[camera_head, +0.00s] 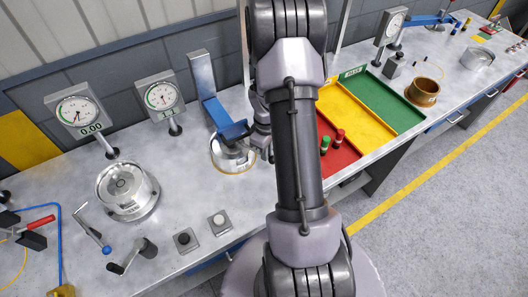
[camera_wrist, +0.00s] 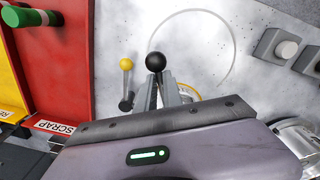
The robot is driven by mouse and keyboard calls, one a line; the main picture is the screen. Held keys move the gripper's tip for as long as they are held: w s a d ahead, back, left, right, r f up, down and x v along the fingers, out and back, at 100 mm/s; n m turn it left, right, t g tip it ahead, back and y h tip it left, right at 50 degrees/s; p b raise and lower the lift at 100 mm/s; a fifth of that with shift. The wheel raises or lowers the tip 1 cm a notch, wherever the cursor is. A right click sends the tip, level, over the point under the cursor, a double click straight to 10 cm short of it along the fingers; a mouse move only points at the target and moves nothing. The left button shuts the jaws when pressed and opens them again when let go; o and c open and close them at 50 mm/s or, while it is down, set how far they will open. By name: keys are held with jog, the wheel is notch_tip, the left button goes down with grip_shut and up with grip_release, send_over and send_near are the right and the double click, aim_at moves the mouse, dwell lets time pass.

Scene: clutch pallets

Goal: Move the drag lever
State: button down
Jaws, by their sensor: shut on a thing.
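A lever with a black ball knob (camera_wrist: 155,62) shows in the wrist view; I take it for the drag lever. My gripper (camera_wrist: 161,92) is shut on it, with the knob standing out just past the fingertips. The lever's shaft and foot are hidden by the fingers. A second, shorter lever with a yellow ball (camera_wrist: 126,63) and a dark base stands just left of the fingers, apart from them. In the head view my gripper (camera_head: 264,138) is mostly hidden by my arm, beside the blue-armed press (camera_head: 209,88) and its round silver base (camera_head: 232,158).
The red tray (camera_head: 345,158), holding red and green cylinders, is close to my arm, with yellow (camera_head: 360,112) and green (camera_head: 388,102) trays beyond. Left stand dial gauges (camera_head: 78,112) and a silver round fixture (camera_head: 127,188). Two button boxes (camera_head: 219,222) sit near the front edge.

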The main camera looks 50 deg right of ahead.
jog(key=shift+s+a+f, duration=0.1)
jog(key=shift+s+f, duration=0.05)
jog(key=shift+s, duration=0.2)
jog(key=c, duration=1.5)
grip_release()
jog(key=shift+s+d, duration=0.25)
jog(key=shift+s, duration=0.1)
jog(key=shift+w+r, duration=0.25)
jog(key=shift+w, duration=0.05)
jog(key=shift+w+r, duration=0.1)
jog(key=shift+r, duration=0.25)
notch_tip(320, 180, up, 16)
jog(key=p, duration=0.2)
jog(key=shift+s+a+r+p, duration=0.2)
jog(key=shift+s+r+p, duration=0.05)
jog(key=shift+s+p, duration=0.05)
